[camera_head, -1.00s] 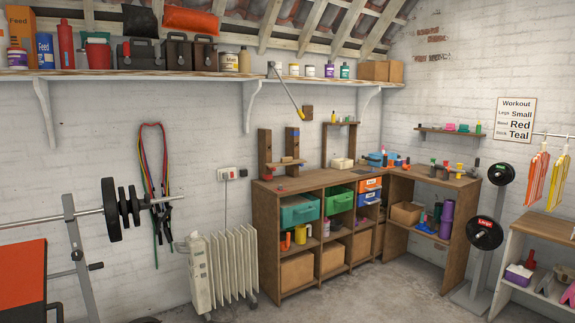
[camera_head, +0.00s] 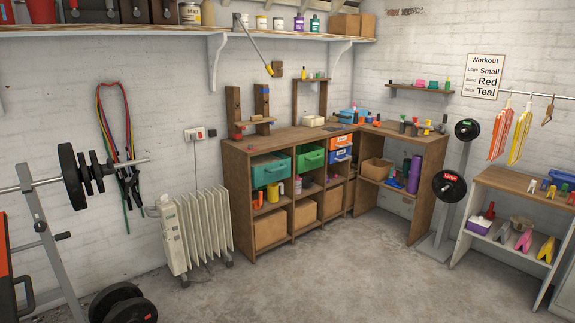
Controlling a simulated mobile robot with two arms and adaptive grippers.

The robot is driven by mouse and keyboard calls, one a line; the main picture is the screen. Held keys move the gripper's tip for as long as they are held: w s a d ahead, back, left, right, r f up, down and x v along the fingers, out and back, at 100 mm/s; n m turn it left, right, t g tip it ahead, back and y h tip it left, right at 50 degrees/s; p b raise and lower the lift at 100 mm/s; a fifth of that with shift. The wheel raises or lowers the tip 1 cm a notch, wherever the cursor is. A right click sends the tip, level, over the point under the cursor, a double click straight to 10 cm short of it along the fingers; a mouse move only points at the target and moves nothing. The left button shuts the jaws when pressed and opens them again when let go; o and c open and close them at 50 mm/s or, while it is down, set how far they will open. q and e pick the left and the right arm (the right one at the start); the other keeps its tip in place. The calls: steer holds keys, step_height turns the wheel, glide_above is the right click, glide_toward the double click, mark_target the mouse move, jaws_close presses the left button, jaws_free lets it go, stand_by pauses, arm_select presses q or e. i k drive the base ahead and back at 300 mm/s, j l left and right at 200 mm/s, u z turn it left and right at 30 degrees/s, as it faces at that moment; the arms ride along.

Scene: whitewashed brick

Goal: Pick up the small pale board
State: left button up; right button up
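No small loose pale board can be made out for certain. A pale sign with a thin wooden frame (camera_head: 483,77) hangs on the right wall, with "Workout" and lines of words on it. A small cream object (camera_head: 313,120) sits on the wooden workbench top (camera_head: 290,134) below a small wooden frame; it is too small to tell what it is. Neither of my grippers is in view.
A white oil radiator (camera_head: 198,235) stands left of the cubby bench. A barbell rack (camera_head: 45,235) and floor weights (camera_head: 122,302) are at the left. A weight stand (camera_head: 445,215) and a low shelf unit (camera_head: 520,185) are at the right. The middle floor (camera_head: 330,280) is clear.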

mark_target(256, 120)
steer(key=i+z, duration=0.35)
steer(key=i, duration=1.5)
steer(key=i+u, duration=0.1)
steer(key=i, duration=0.6)
steer(key=i+l, duration=0.15)
steer(key=i, duration=0.55)
steer(key=i+l+u, duration=0.15)
steer(key=i, duration=0.6)
